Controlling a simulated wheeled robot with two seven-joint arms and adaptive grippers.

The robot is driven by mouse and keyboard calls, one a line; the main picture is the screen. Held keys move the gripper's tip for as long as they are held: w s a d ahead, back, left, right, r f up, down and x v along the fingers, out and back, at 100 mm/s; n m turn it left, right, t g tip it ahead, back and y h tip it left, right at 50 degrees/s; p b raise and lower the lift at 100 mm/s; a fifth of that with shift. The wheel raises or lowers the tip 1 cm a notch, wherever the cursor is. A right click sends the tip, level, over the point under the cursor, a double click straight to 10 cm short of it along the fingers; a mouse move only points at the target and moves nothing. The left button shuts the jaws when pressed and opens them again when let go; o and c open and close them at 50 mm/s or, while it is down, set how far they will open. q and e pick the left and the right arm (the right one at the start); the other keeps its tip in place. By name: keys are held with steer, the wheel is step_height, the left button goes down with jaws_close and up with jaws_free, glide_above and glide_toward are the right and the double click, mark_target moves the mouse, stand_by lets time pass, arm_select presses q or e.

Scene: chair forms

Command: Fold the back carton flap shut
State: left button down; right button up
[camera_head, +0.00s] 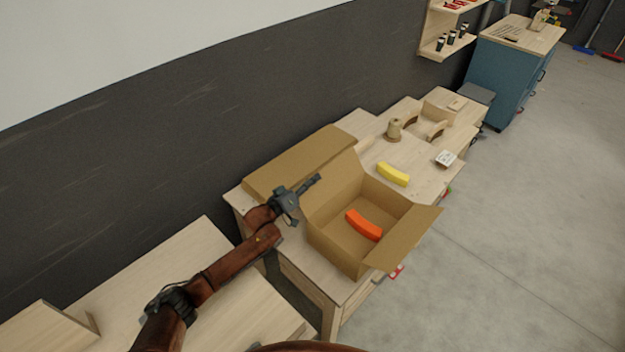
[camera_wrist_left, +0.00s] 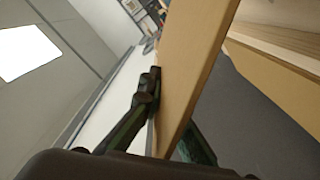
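The open cardboard carton (camera_head: 337,244) stands on the wooden table with an orange curved block (camera_head: 363,225) inside. Its back flap (camera_head: 338,181) stands up on the wall side, leaning a little away from the opening. Its right flap (camera_head: 410,238) slopes outward. My left gripper (camera_head: 314,182) is at the left edge of the back flap. In the left wrist view a tan board, the flap (camera_wrist_left: 192,62), passes between the fingers of my left gripper (camera_wrist_left: 168,105); they converge on its two sides and look closed on it. One finger is partly hidden behind the board. My right gripper is not in view.
A yellow curved block (camera_head: 393,174), a wooden bell-shaped piece (camera_head: 393,129) and a small white card (camera_head: 445,158) are on the table beyond. Open floor lies to the right.

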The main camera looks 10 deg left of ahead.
arm_select(q)
steer(key=shift+a, duration=0.1)
steer(key=shift+s+d+r+m+p, duration=0.25)
steer(key=shift+d+r+m+p, duration=0.15)
steer(key=shift+m, duration=0.2)
steer(key=d+m+p, duration=0.1)
steer(key=s+d+r+m, duration=0.1)
steer(key=shift+s+m+p, duration=0.15)
steer(key=shift+m+p, duration=0.2)
steer(key=shift+m, duration=0.05)
steer(key=shift+s+d+r+m+p, duration=0.15)
steer(key=shift+s+d+m+p, duration=0.25)
steer(key=shift+d+m, duration=0.4)
steer(key=shift+s+d+m, duration=0.3)
steer(key=shift+s+m, duration=0.05)
steer(key=shift+m, duration=0.45)
steer(key=c, duration=2.2)
jaws_free()
